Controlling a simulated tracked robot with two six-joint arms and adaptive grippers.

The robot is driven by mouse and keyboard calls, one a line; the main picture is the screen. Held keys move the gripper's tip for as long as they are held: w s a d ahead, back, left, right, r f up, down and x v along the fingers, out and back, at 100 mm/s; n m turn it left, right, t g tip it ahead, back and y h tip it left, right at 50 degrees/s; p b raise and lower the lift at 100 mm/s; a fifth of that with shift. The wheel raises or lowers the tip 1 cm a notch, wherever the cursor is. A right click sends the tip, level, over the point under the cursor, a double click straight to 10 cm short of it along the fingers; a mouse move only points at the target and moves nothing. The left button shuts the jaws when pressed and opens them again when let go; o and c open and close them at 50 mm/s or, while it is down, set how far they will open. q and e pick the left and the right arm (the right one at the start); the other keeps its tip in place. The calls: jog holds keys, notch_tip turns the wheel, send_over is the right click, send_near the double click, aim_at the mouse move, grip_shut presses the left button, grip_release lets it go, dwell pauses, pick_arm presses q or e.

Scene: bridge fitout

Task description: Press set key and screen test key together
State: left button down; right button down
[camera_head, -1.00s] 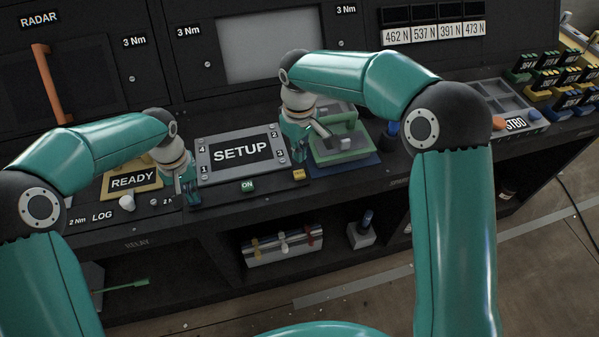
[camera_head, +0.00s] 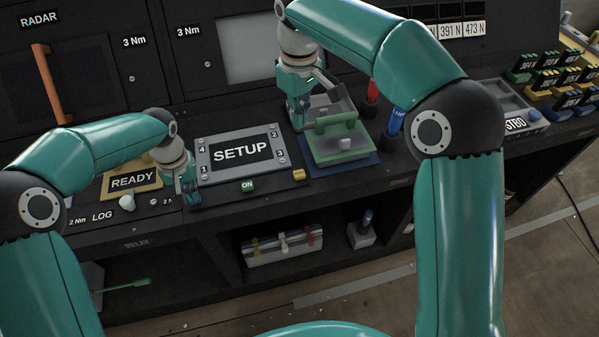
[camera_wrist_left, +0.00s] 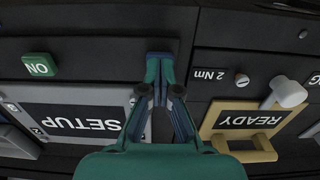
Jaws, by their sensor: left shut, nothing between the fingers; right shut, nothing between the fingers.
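A grey-framed screen panel (camera_head: 207,167) reads SETUP. A green key (camera_head: 247,186) marked ON sits below it, and a yellow key (camera_head: 299,174) sits to its lower right. I cannot read the yellow key's label or tell which keys are the set key and screen test key. My left gripper (camera_head: 192,200) is shut and empty, pointing down just left of the SETUP panel. In the left wrist view its closed fingertips (camera_wrist_left: 159,62) lie between the SETUP and READY panels, with the green key (camera_wrist_left: 40,65) to the left. My right gripper (camera_head: 299,124) is shut and empty, right of the panel's upper corner.
A green-handled block (camera_head: 340,150) on a blue mat stands close to my right gripper. The READY panel (camera_head: 150,186) and a white knob (camera_head: 127,202) are left of my left gripper.

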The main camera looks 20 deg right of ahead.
dwell(0.4)
pick_arm(q)
jog(key=shift+r+p, duration=2.15)
jog(key=shift+r, duration=1.2)
